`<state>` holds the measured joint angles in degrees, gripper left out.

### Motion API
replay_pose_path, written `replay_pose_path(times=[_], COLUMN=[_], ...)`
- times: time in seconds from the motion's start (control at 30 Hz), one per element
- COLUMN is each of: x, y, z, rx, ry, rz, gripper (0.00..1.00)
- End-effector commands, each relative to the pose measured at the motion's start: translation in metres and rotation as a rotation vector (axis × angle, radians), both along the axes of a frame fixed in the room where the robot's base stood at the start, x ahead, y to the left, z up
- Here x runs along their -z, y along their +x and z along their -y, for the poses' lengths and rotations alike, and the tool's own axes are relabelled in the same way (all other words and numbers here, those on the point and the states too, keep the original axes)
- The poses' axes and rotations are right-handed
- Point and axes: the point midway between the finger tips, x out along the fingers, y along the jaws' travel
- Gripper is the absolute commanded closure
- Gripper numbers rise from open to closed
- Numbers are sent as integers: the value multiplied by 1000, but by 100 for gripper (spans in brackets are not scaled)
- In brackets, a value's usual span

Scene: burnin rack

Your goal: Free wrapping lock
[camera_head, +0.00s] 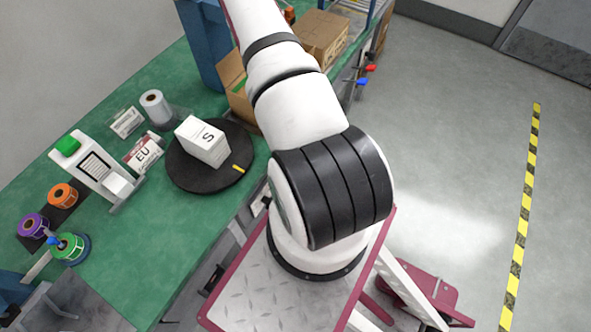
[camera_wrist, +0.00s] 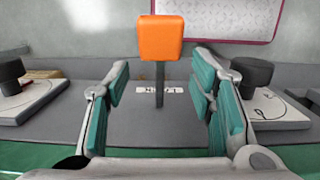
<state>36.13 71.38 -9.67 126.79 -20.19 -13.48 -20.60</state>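An orange block-shaped handle (camera_wrist: 161,38) on a dark upright post stands ahead in the wrist view. A small white label (camera_wrist: 160,90) with dark letters, too blurred to read in full, is on the grey panel (camera_wrist: 185,110) behind the post. My gripper (camera_wrist: 162,78) is open, with its teal-padded fingers spread to either side of the post in the picture. Nothing is between the pads that I can see as gripped, and the handle's distance from the fingertips is hard to tell. In the head view my gripper is out of frame.
Black knobs on pale plates stand left (camera_wrist: 11,75) and right (camera_wrist: 252,75) of my gripper. In the head view, the green bench (camera_head: 130,240) holds a black turntable (camera_head: 190,180) with a white box (camera_head: 203,141), label rolls (camera_head: 62,195) and cartons (camera_head: 325,38). The floor at right is clear.

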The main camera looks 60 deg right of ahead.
Motion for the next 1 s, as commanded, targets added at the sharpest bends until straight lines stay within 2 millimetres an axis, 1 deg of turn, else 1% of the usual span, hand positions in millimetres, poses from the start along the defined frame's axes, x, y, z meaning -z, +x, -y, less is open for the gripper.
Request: replay_pose_path(times=[0.27,0.37,0.43,0.57,0.8,1.0], x=[-1,-6,-13,-34,-77,-104], y=[-6,-5,-4,0,6,10], z=[0,0,0,1,0,0], rx=[5,6,6,6,4,5], ry=[1,0,0,-1,-1,-1], rz=[-10,-9,-9,-7,-5,-5], gripper=[48,48,48,48,48,48])
